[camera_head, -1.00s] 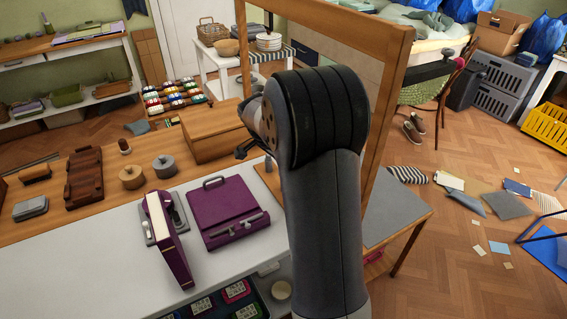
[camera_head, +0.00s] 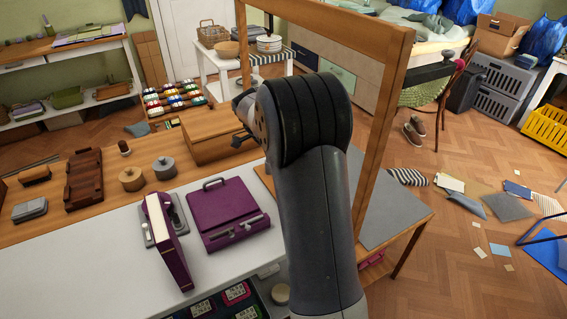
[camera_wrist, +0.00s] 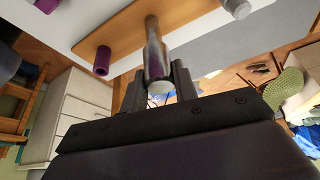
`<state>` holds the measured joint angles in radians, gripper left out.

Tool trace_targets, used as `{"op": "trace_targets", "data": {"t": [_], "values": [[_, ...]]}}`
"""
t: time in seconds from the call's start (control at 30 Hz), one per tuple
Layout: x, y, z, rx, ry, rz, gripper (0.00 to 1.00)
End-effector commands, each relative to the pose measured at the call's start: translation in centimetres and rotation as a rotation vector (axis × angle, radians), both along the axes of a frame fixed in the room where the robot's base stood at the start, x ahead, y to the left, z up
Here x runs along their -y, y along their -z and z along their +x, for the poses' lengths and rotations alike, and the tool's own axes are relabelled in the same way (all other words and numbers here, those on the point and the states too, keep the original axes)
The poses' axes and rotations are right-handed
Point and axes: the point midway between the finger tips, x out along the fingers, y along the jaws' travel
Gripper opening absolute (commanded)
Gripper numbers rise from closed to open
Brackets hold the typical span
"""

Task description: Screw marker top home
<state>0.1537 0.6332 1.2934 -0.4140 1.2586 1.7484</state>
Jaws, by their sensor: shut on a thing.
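In the wrist view my gripper (camera_wrist: 158,72) is shut on a shiny grey cylinder (camera_wrist: 156,42), with a dark finger on each side. The cylinder reaches toward a tan wooden strip (camera_wrist: 120,38); whether it touches the strip or a part on it I cannot tell. Which part of the marker it is, body or top, I cannot tell either. A short purple tube (camera_wrist: 102,60) stands on the strip, apart from my fingers. In the head view my arm hides most of my gripper and what it holds.
A white worktop (camera_head: 110,265) carries a purple case (camera_head: 228,212) and a purple binder-like piece (camera_head: 168,240). A wooden box (camera_head: 212,135) and two round-lidded pots (camera_head: 164,168) stand behind. A tall wooden frame (camera_head: 388,130) rises beside my arm.

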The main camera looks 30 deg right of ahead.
Motion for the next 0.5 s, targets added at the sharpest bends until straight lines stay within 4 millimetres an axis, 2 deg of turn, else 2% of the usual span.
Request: {"op": "trace_targets", "data": {"t": [0.17, 0.5], "values": [[0.00, -0.06, 0.05, 0.000, 0.139, 0.001, 0.07], [0.00, -0.06, 0.02, 0.000, 0.173, 0.001, 0.07]]}}
